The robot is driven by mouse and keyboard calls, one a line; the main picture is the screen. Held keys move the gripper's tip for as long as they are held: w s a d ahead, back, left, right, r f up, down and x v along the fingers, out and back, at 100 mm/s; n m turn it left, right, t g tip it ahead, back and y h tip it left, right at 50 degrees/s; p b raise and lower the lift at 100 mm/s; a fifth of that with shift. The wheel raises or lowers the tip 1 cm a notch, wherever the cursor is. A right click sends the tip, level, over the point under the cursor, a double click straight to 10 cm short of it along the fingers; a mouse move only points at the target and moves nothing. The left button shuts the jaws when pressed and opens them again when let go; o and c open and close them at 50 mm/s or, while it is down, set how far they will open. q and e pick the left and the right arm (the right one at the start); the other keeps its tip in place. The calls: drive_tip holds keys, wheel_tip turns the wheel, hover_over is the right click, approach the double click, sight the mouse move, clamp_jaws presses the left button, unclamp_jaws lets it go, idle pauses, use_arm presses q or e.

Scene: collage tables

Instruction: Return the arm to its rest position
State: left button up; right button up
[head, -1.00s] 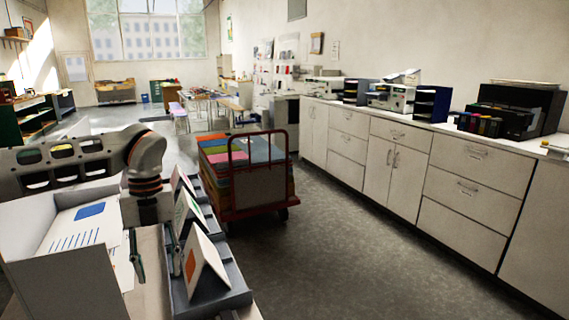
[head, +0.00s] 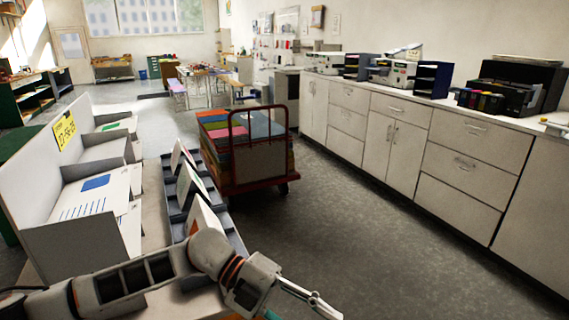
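My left arm comes in low from the left and reaches across the near end of the table. My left gripper (head: 302,309) is at the bottom of the head view, right of the table's near edge and over the floor. Its fingers look spread apart, with nothing seen between them; one fingertip is cut off by the picture's lower edge. My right gripper is not in view.
A white sorter (head: 28,180) with papers stands on the table at left. A grey tray (head: 236,238) with several folded cards lies beside it, partly behind my arm. A red cart (head: 255,185) stands beyond. Cabinets (head: 460,170) line the right; the floor between is clear.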

use_arm(q)
drive_tip(key=w+d+r+n+t+h, duration=0.3)
drive_tip(key=d+r+n+t+h, duration=0.15)
drive_tip(key=n+t+h, duration=0.4)
drive_tip(key=w+a+f+n+t+y, duration=0.6)
drive_tip(key=a+f+n+t, duration=0.3)
drive_tip(key=n+t, duration=0.4)
drive_tip(key=s+a+f+n+y, duration=0.3)
drive_tip(key=a+f+n+y, duration=0.45)
drive_tip(key=a+f, duration=0.4)
drive_tip(key=s+a+f+n+g+y, duration=0.1)
drive_tip(key=s+a+f+g+y, duration=0.1)
drive_tip(key=s+a+f, duration=0.3)
drive_tip(key=s+a+f+n+g+y, duration=0.1)
drive_tip(key=s+a+f+g+y, duration=0.1)
drive_tip(key=s+a+f, duration=0.3)
wheel_tip(320, 180, down, 5)
drive_tip(key=shift+s+r+n+g+y, duration=0.1)
drive_tip(key=shift+s+n+g+y, duration=0.25)
drive_tip(key=shift+s, duration=0.8)
